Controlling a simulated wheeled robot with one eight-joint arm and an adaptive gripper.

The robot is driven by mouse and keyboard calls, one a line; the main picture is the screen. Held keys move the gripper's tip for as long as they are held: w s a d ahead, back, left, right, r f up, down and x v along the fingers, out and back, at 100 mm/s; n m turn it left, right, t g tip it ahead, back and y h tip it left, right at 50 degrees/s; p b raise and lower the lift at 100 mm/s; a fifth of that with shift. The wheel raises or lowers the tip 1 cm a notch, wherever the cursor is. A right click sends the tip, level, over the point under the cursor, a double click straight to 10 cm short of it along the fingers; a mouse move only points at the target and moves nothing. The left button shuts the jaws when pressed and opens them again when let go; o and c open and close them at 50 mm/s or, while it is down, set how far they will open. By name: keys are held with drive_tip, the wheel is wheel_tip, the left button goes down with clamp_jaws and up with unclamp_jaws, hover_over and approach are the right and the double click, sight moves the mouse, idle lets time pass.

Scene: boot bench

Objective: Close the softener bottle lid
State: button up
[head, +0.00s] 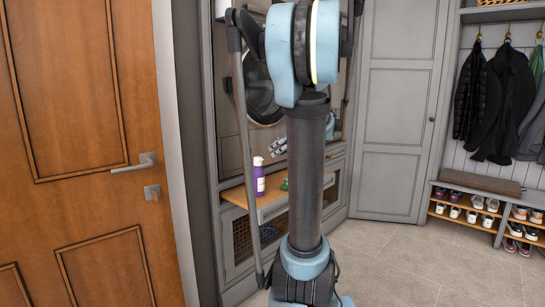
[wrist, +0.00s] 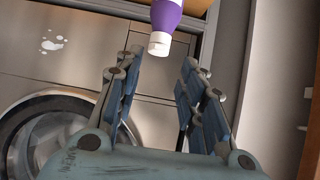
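The softener bottle (head: 259,178) is purple with a white top and a pale label. It stands upright on a wooden shelf in the head view, left of my arm. In the wrist view the purple bottle (wrist: 165,14) shows at the top edge, with its white cap (wrist: 159,44) pointing toward my gripper. In the head view my gripper (head: 278,147) shows partly, behind my arm and above the bottle.
A wooden shelf (head: 236,195) runs along the grey cabinet. A green item (head: 284,184) stands right of the bottle, partly hidden by my arm. A round glass door (wrist: 60,138) lies left in the wrist view. Floor (head: 400,262) is clear at right.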

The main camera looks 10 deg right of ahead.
drive_tip(key=shift+v, duration=0.95)
drive_tip(key=s+a+f+m+g, duration=0.1)
drive_tip(key=s+a+f, duration=0.2)
drive_tip(key=s, duration=0.2)
drive_tip(key=s+a+f+g, duration=0.2)
drive_tip(key=s+a+f, duration=0.1)
drive_tip(key=s+a, duration=0.15)
drive_tip(key=s+f+m+g+h, duration=0.2)
drive_tip(key=s+f, duration=0.6)
drive_tip(key=s, duration=0.4)
drive_tip(key=s+f+m+g+h, duration=0.2)
drive_tip(key=s+f+m+h, duration=0.1)
drive_tip(key=s+f, duration=0.6)
drive_tip(key=s+h, duration=0.1)
drive_tip(key=s, duration=0.2)
drive_tip(key=shift+s+d+f+m, duration=0.25)
drive_tip(key=shift+s+f+m, duration=0.05)
drive_tip(key=shift+f+m, duration=0.1)
